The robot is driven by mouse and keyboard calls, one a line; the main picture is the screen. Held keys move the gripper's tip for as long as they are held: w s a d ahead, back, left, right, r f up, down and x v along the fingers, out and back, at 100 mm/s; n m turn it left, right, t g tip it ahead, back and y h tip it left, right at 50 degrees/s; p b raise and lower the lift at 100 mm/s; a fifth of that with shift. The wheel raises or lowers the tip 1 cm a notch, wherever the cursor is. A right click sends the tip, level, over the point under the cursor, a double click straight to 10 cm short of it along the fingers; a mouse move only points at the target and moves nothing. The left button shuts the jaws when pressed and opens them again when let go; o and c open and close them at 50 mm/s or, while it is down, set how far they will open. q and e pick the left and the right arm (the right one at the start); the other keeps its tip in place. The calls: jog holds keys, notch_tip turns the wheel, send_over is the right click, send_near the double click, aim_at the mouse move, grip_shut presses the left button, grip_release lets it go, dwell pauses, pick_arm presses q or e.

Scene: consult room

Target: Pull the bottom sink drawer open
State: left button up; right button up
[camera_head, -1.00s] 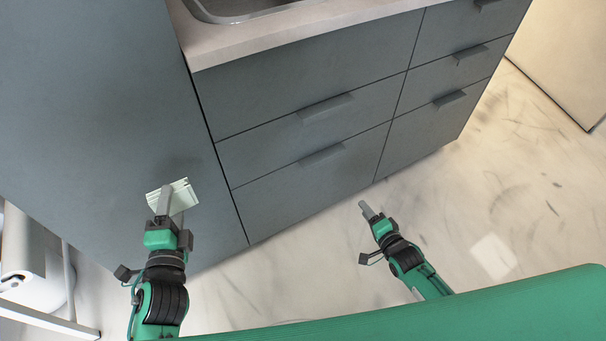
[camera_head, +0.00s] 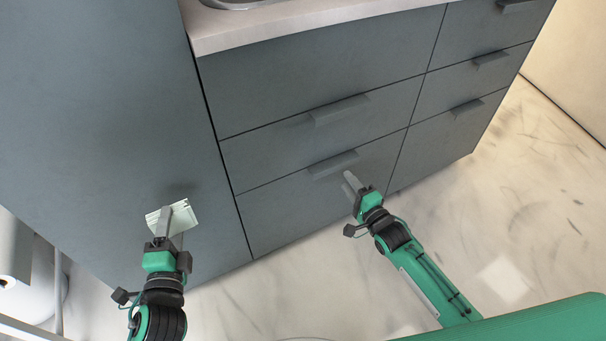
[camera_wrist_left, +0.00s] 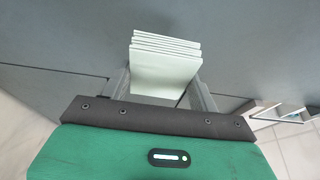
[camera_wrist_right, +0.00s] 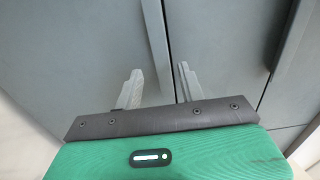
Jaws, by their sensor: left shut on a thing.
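The bottom sink drawer (camera_head: 300,205) is a grey-blue front, shut flush in the cabinet, with a bar handle (camera_head: 333,163) along its top edge. My right gripper (camera_head: 348,178) is just below this handle in the head view. In the right wrist view its two fingers (camera_wrist_right: 158,82) are apart with nothing between them, facing the grey fronts. I cannot tell whether it touches the drawer. My left gripper (camera_head: 165,218) is shut on a pale stack of folded sheets (camera_wrist_left: 165,65), left of the drawer and in front of a tall grey panel.
Above are the middle drawer handle (camera_head: 338,110) and the pale countertop (camera_head: 290,27) with a sink edge. More drawers (camera_head: 455,110) stand to the right. A white object (camera_head: 15,255) stands at far left. The marble floor (camera_head: 520,210) is clear at right.

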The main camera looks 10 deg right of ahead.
aim_at(337, 169)
jog(key=shift+b+x, duration=0.5)
jog(key=shift+x, duration=1.8)
grip_shut()
